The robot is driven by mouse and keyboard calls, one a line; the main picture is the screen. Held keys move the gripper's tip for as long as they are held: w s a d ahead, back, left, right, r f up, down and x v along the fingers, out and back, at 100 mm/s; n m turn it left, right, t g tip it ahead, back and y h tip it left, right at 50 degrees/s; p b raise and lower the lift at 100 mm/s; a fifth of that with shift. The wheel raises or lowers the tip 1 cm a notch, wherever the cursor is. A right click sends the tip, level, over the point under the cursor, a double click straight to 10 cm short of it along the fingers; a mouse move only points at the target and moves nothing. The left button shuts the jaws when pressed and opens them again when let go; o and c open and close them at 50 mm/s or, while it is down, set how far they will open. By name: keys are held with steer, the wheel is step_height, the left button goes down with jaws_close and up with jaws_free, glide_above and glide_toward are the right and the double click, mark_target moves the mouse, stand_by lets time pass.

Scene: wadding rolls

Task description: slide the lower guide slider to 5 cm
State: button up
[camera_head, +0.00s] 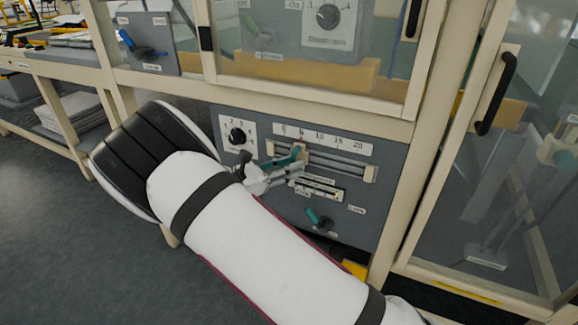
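The guide slider is a small beige block (303,152) on a pair of horizontal rails (340,168) in the grey panel. Its red-tipped pointer stands close to the 5 mark on the white scale (322,139), which reads 0 to 20. My gripper (291,168) comes in from the lower left, with its fingers at the left side of the block. A teal piece (283,161) lies beside the fingers and partly overlaps the rails. The fingers are small and overlapped, so I cannot tell whether they touch or grip the block.
A numbered dial (237,136) is left of the scale. A slotted strip (318,190) and a teal-handled lever (318,217) sit below the rails. A glazed door with a black handle (497,93) stands at right. My white arm covers the panel's lower left.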

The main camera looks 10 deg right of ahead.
steer(key=v, duration=1.2)
steer(key=shift+d+r, duration=0.1)
